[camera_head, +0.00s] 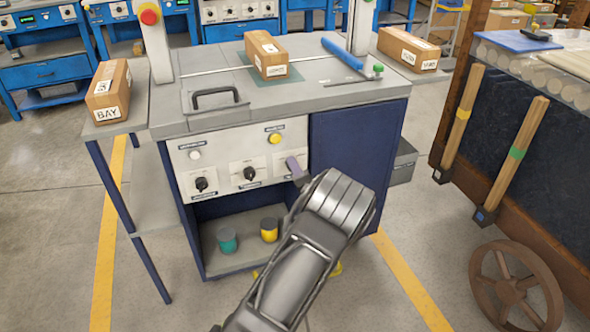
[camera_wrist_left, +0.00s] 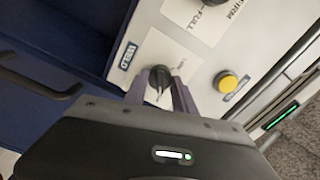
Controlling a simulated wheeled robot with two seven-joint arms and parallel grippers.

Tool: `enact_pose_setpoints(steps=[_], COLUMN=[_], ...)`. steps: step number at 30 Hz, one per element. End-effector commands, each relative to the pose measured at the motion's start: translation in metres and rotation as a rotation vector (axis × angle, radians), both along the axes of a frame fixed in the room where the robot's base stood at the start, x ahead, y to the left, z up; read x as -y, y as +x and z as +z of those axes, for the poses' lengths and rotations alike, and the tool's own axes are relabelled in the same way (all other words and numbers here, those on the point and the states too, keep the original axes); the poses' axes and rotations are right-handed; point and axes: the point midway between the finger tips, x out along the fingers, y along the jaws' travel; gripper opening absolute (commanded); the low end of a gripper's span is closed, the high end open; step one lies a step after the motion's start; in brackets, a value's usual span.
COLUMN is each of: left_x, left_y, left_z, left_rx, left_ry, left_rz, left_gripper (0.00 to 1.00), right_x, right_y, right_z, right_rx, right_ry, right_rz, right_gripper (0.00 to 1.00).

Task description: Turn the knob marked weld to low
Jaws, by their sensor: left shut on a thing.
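The weld knob (camera_wrist_left: 160,78) is a black dial on a white plate, with a small WELD label beside it in the left wrist view. My left gripper (camera_wrist_left: 161,95) is shut on this knob, one finger on each side. In the head view my left gripper (camera_head: 296,168) is at the right end of the control panel (camera_head: 222,156) and hides the knob. The plate's small print is too blurred to read fully, and I cannot tell the exact setting. My right gripper is in neither view.
A yellow button (camera_head: 274,139) sits above the knob; two more black knobs (camera_head: 249,173) are to its left. An open shelf below holds a teal pot (camera_head: 227,240) and a yellow pot (camera_head: 269,230). Boxes stand on top. A wooden cart (camera_head: 480,200) is at right.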

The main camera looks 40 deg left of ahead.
Motion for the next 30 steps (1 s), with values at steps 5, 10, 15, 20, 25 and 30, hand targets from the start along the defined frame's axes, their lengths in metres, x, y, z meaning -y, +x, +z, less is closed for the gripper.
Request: enact_pose_setpoints(steps=[5,10,15,20,25,30], left_x=[0.0002,0.0002,0.0003,0.0003,0.0002,0.0001], left_y=[-0.0001,-0.0001,-0.0001,-0.0001,-0.0002,-0.0003], left_z=[-0.0004,-0.0005,-0.0007,-0.0009,-0.0014,-0.0017], left_rx=[-0.001,-0.001,0.003,0.023,0.074,0.161], left_ry=[-0.001,-0.001,-0.003,-0.018,-0.053,-0.114], left_rz=[0.000,0.000,0.000,-0.001,-0.001,-0.001], left_gripper=[0.05,0.00,0.00,0.00,0.00,0.00], right_x=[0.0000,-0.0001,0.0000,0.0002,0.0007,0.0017], right_y=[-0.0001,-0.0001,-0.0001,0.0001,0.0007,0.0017], right_z=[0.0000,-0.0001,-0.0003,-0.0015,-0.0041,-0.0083], right_rx=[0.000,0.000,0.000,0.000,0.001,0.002], right_ry=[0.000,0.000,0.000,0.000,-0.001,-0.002], right_rz=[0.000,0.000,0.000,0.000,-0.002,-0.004], right_gripper=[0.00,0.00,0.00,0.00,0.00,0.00])
